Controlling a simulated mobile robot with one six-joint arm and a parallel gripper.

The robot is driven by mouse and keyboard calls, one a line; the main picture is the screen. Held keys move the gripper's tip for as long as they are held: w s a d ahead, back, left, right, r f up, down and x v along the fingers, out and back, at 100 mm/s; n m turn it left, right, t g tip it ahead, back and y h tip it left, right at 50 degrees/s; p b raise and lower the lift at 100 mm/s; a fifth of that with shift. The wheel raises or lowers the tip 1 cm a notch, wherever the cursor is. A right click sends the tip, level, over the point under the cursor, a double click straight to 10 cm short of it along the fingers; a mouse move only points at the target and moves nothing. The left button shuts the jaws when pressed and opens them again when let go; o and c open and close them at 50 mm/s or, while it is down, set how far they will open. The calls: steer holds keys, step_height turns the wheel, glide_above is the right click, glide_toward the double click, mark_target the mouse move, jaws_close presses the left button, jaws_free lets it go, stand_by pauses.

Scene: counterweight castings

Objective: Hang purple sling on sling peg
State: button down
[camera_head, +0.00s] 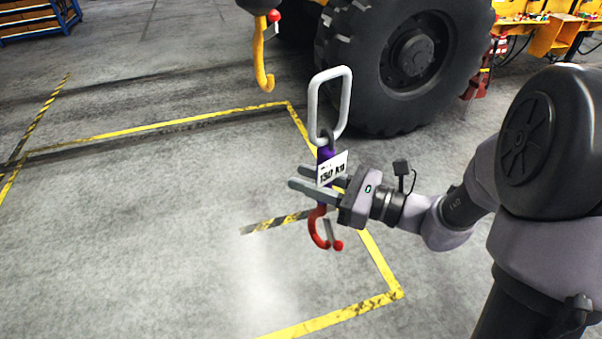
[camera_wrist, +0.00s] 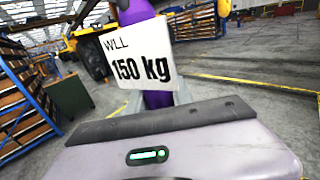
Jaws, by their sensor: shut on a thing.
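The purple sling (camera_head: 322,154) hangs upright in the head view. It has a pale oblong ring (camera_head: 312,103) at its top and a red hook (camera_head: 314,231) at its bottom. My gripper (camera_head: 297,177) is shut on its purple middle and holds it in the air. A white tag (camera_head: 333,169) marked 150 kg covers part of the purple. In the wrist view the tag (camera_wrist: 142,56) is close up, with purple (camera_wrist: 157,99) showing above and below it. I cannot make out a sling peg in either view.
A yellow hook (camera_head: 265,70) hangs at the top, left of and above the ring, apart from it. A vehicle with a large black tyre (camera_head: 408,60) stands behind the sling. Yellow lines (camera_head: 190,124) mark the open floor. Blue racks (camera_wrist: 22,100) are at the left in the wrist view.

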steer(key=shift+s+d+b, duration=0.15)
steer(key=shift+s+d, duration=0.45)
steer(key=shift+s, duration=0.25)
steer(key=shift+s+d+b, duration=0.15)
steer(key=shift+s+d, duration=0.45)
steer(key=shift+s, duration=0.25)
